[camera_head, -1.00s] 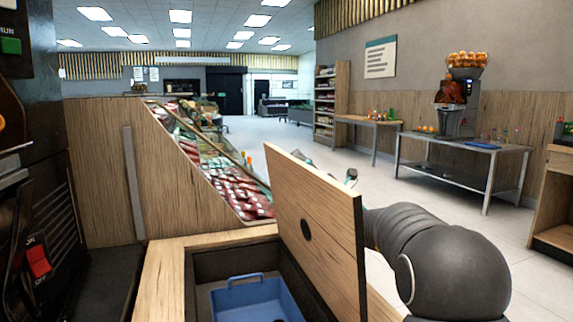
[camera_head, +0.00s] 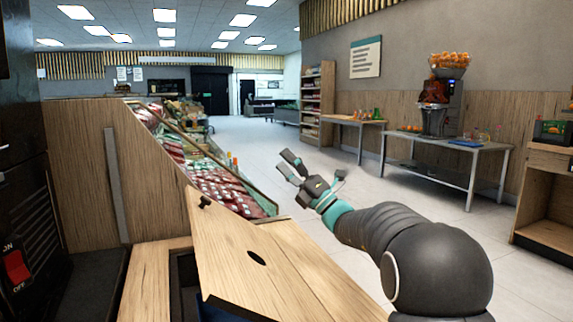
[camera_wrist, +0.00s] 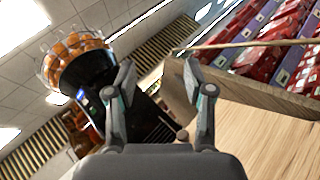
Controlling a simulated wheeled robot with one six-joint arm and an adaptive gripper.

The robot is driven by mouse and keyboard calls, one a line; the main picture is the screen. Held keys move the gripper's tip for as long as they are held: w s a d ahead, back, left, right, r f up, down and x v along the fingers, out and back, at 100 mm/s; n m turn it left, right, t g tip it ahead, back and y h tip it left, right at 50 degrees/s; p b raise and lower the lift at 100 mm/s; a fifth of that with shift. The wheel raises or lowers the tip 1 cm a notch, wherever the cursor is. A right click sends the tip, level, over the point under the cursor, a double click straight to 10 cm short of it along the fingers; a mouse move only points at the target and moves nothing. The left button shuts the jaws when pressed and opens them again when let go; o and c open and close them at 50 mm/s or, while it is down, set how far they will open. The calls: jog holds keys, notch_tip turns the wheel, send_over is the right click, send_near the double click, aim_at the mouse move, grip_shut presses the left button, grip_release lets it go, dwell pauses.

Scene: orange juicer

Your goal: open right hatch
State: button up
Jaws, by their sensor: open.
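The wooden hatch (camera_head: 262,262), a light board with a dark round hole, is tilted up over the counter opening in the head view. It leans left, partly covering the opening. A sliver of the blue bin (camera_head: 212,312) shows beneath it. A small dark fitting sits at its upper left corner. My gripper (camera_head: 314,168) is open and empty, beyond and above the hatch's right side, apart from it. In the wrist view my gripper (camera_wrist: 158,74) has its fingers spread with nothing between them. I cannot tell whether the wood there is the hatch.
A sloped produce display (camera_head: 215,182) stands just beyond the counter. The orange juicer (camera_head: 437,105) stands on a metal table (camera_head: 470,160) at the right. A black machine (camera_head: 25,200) with a red switch is at the near left. The floor between is free.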

jog(key=v, duration=1.1)
jog(key=shift+s+d+f, duration=0.2)
jog(key=shift+s+d, duration=0.05)
